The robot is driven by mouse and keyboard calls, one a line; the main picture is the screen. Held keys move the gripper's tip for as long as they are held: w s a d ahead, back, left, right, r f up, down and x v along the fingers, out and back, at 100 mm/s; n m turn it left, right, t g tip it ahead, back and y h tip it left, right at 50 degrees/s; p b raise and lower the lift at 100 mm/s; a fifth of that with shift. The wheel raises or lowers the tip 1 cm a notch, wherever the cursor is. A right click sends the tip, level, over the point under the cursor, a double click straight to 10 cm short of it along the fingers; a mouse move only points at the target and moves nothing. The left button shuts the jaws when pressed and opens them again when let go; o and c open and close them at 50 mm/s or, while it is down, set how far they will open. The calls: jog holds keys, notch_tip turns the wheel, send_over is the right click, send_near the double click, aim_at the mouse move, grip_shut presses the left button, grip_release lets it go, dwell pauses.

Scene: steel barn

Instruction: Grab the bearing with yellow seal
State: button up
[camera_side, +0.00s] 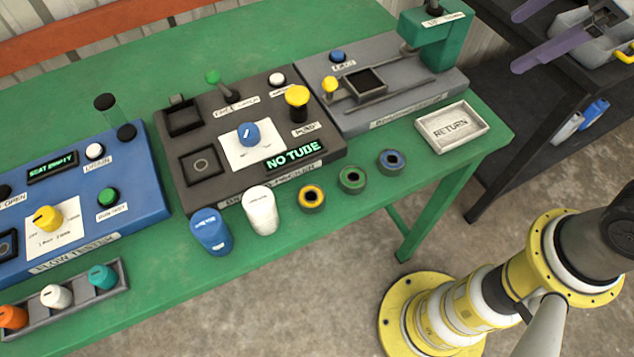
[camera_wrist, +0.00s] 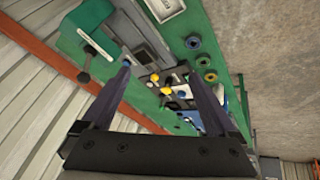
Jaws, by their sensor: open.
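The bearing with the yellow seal (camera_side: 311,197) lies flat on the green table near its front edge, in front of the middle machine. It also shows small in the wrist view (camera_wrist: 211,77). A bearing with a green seal (camera_side: 352,180) and one with a blue seal (camera_side: 392,162) lie to its right in a slanting row. My gripper (camera_side: 518,40) is at the upper right of the side view, well away from the bearings. Its two purple fingers are spread with nothing between them. In the wrist view, my gripper (camera_wrist: 158,74) points toward the table from a distance.
A grey RETURN tray (camera_side: 452,127) sits at the table's right end. A white cup (camera_side: 260,211) and a blue cup (camera_side: 211,232) stand left of the yellow-sealed bearing. The dark middle machine (camera_side: 225,175) and grey press (camera_side: 400,90) stand behind the bearings.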

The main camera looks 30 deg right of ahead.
jog(key=w+a+f+n+g+y, duration=0.1)
jog(key=w+a+n, duration=0.25)
jog(key=a, duration=0.25)
jog(key=w+a+f+n+g, duration=0.2)
jog(key=w+a+n, duration=0.15)
jog(key=a, duration=0.25)
jog(key=n+g, duration=0.3)
send_near(311, 195)
jog(key=x, duration=0.3)
jog(key=shift+s+d+f, duration=0.1)
jog(key=shift+s+d, duration=0.1)
jog(key=shift+s, duration=0.05)
jog(key=shift+x, duration=2.8)
jog(key=shift+w+a, duration=0.2)
grip_shut()
